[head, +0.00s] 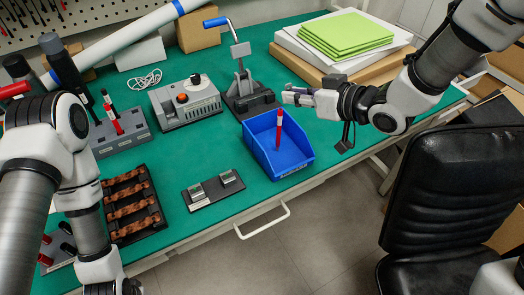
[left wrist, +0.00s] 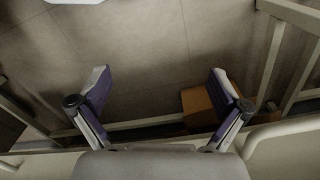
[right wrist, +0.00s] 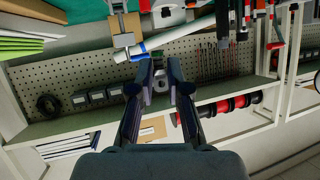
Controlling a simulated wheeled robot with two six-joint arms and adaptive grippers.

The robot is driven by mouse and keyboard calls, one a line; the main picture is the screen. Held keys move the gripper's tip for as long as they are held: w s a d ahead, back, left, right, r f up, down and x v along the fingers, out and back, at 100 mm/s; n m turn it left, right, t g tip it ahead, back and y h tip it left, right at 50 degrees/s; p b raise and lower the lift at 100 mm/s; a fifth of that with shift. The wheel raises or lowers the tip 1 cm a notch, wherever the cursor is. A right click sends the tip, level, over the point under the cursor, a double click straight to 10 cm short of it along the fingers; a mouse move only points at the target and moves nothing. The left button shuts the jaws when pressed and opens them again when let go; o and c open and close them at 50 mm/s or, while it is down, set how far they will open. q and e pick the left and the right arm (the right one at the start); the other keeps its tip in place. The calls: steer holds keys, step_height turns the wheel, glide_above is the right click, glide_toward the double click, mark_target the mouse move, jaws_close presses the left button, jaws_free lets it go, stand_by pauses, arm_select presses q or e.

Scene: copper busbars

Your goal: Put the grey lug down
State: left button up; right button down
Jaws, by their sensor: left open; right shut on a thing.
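The lug is mostly hidden by the fingers in the head view.
A blue bin (head: 262,146) with a red screwdriver-like tool (head: 279,130) stands near the front edge. A dark fixture with two grey blocks (head: 212,192) and a tray of copper busbars (head: 154,222) lie left of it. The lever press (head: 246,100) stands behind. Green table (head: 185,160) shows between them.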

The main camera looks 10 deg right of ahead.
steer(key=b, duration=0.3)
glide_above(289, 163)
step_height(289, 163, down, 17)
steer(key=shift+w+f, duration=0.1)
steer(key=shift+f, duration=0.05)
steer(key=shift+f, duration=0.15)
steer(key=shift+f+b, duration=0.4)
steer(key=shift+f, duration=0.05)
steer(key=c, duration=1.1)
jaws_free()
steer(key=shift+c, duration=0.2)
